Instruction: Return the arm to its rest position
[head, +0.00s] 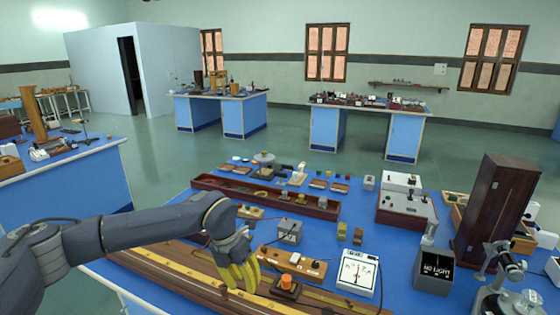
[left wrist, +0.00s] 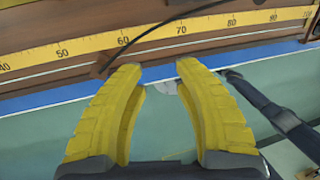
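My left arm comes in from the left in the head view. Its yellow-fingered left gripper (head: 241,275) is low over the front of the blue bench, above the long wooden board with a yellow scale (head: 170,268). In the left wrist view the two fingers of the left gripper (left wrist: 155,68) are apart with nothing between them. The scale (left wrist: 205,27) runs across the top of that view, beyond the fingertips. I cannot tell whether the fingers touch the board. My right gripper is in neither view.
Near the gripper are a wooden block with an orange-topped knob (head: 287,286), a white meter (head: 358,272) and a wooden switch strip (head: 293,263). A dark thin cable (left wrist: 165,28) crosses the board. A tall dark wooden box (head: 495,212) stands at the right. Open floor (head: 290,150) lies beyond the bench.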

